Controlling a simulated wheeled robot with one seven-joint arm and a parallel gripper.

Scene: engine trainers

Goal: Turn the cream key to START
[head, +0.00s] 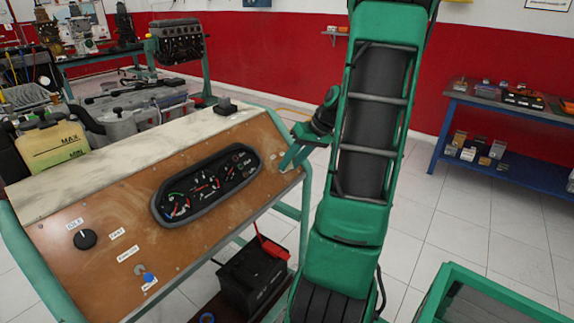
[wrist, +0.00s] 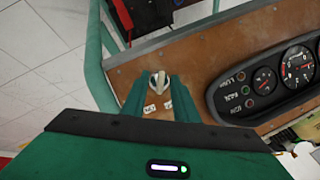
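The cream key (wrist: 157,82) sits on the brown panel (wrist: 195,60) in the wrist view, between the two fingertips of my gripper (wrist: 158,85). The fingers are apart, one on each side of the key, with a strip of panel showing between them. They look open around it, with no clear contact. In the head view, my gripper (head: 290,157) is at the right end of the panel (head: 240,135), and I cannot make out the key there.
A gauge cluster (head: 208,185) is mounted mid-panel. A black knob (head: 85,239) and a blue-topped switch (head: 148,278) are at its left. A battery (head: 252,276) with a red clamp stands below.

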